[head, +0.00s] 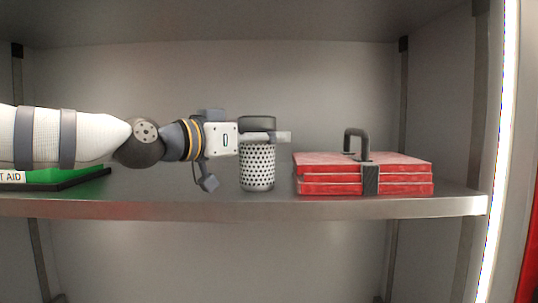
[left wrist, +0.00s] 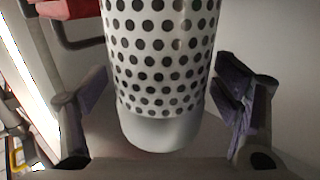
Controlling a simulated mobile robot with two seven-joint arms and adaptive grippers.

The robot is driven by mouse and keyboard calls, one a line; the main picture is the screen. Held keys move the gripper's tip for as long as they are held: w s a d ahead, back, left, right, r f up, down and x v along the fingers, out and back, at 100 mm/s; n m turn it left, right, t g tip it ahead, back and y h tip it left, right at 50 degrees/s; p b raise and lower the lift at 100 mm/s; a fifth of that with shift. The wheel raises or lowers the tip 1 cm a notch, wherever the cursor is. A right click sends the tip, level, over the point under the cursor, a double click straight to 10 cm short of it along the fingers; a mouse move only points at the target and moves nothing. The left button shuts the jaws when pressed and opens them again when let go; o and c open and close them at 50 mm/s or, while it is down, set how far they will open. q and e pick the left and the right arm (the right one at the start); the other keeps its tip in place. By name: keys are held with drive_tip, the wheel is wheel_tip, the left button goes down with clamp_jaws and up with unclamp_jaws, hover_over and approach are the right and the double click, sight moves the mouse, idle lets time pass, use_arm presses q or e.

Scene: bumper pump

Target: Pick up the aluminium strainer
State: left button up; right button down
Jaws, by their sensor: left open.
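The aluminium strainer (head: 257,168) is a pale cylinder with rows of dark holes, standing upright on the metal shelf in the head view. My left gripper (head: 262,137) comes in from the left at the strainer's upper part. In the left wrist view the strainer (left wrist: 163,60) fills the middle, between the two dark finger pads of the open left gripper (left wrist: 165,100). A gap shows between each pad and the strainer. The strainer's top is partly hidden by the gripper in the head view. My right gripper is not in view.
A red case (head: 330,178) with a dark handle stands on the shelf (head: 400,207) just right of the strainer. A green first aid box (head: 60,176) lies at the left under my arm. The shelf's back wall is behind, with a metal post at each side.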

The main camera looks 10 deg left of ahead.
use_arm(q)
drive_tip(key=shift+s+a+r, duration=0.2)
drive_tip(key=shift+s+a, duration=0.05)
drive_tip(key=shift+c, duration=0.4)
drive_tip(key=shift+s, duration=0.1)
drive_tip(key=c, duration=1.8)
